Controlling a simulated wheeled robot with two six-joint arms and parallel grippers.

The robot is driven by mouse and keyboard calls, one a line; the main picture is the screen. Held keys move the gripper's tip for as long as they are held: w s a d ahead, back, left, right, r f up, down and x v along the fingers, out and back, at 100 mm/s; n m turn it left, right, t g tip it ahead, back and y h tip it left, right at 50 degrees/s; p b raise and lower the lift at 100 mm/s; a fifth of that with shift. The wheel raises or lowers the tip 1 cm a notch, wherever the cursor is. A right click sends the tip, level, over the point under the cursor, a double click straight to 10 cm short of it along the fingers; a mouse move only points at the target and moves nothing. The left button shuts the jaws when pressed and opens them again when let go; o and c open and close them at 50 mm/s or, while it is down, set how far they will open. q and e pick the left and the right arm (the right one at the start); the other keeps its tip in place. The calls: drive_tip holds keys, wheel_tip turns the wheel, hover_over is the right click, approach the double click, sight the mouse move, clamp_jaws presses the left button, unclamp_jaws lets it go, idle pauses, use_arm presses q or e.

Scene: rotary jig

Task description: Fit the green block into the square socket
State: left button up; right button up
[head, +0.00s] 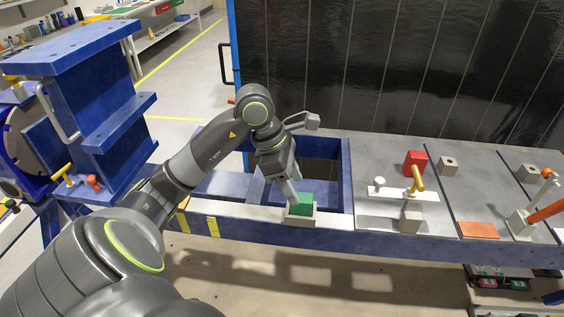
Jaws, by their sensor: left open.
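The green block (303,206) sits at the grey square socket (301,220) on the front rail of the blue bench frame. Its upper part shows above the socket rim; how deep it sits I cannot tell. My left gripper (295,196) points down right at the block, with a finger at its left top side. Its jaws are open, and the arm partly hides the block's back. My right gripper is not in view.
A red block (414,163), a white fixture with a yellow handle (417,180), and an orange plate (477,230) lie on the grey table to the right. A blue steel structure (90,110) stands at the left. A dark panel (400,70) closes the back.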

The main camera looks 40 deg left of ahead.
use_arm(q)
drive_tip(key=b+v, duration=0.1)
drive_tip(key=v, duration=0.5)
drive_tip(key=shift+r, duration=0.2)
drive_tip(key=shift+s+a, duration=0.1)
idle(0.3)
